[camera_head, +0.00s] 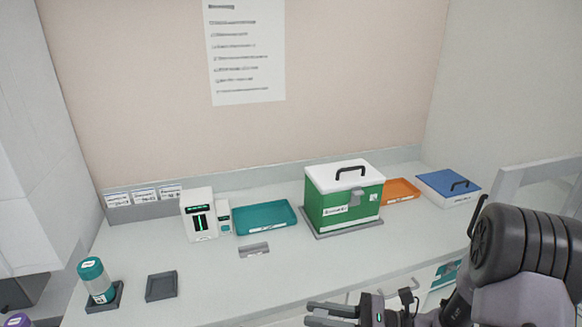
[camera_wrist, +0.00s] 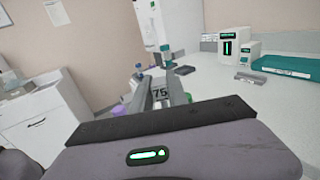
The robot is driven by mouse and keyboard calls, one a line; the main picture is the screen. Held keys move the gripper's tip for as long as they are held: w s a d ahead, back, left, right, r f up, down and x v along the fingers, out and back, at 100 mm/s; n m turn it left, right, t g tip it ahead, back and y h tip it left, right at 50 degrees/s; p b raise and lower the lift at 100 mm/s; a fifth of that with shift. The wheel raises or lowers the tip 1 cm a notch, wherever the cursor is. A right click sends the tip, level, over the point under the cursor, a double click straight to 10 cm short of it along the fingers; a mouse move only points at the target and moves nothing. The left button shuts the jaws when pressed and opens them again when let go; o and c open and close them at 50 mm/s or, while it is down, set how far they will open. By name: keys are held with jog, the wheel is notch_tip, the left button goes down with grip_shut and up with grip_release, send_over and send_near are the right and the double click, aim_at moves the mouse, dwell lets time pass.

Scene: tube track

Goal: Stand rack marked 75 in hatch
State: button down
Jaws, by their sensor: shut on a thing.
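The rack marked 75 (camera_wrist: 160,94) shows in the wrist view between the two grey fingers of my gripper (camera_wrist: 160,88). Most of the rack is hidden behind the fingers. Blue and teal tops show just beyond it; I cannot tell whether they belong to it. In the head view my gripper (camera_head: 332,313) is at the bottom edge, in front of the bench, and the rack cannot be made out there. I cannot identify the hatch for certain in either view.
The bench holds a white device (camera_head: 187,222), a teal tray (camera_head: 264,230), a green box with white lid (camera_head: 325,213), an orange tray (camera_head: 402,198) and a blue-lidded box (camera_head: 433,194). A teal-capped bottle (camera_head: 97,281) and an empty dark holder (camera_head: 161,286) are at left.

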jog(key=w+d+f+m+t+h+b, duration=0.2)
jog(key=w+d+f+m+t+h, duration=0.3)
jog(key=d+f+m+t+h, duration=0.3)
jog(key=f+m+t+h, duration=0.1)
jog(key=m+t, duration=0.1)
jog(key=t, duration=0.2)
jog(key=shift+w+d+b, duration=0.15)
jog(key=shift+w+b, duration=0.1)
jog(key=shift+b, duration=0.1)
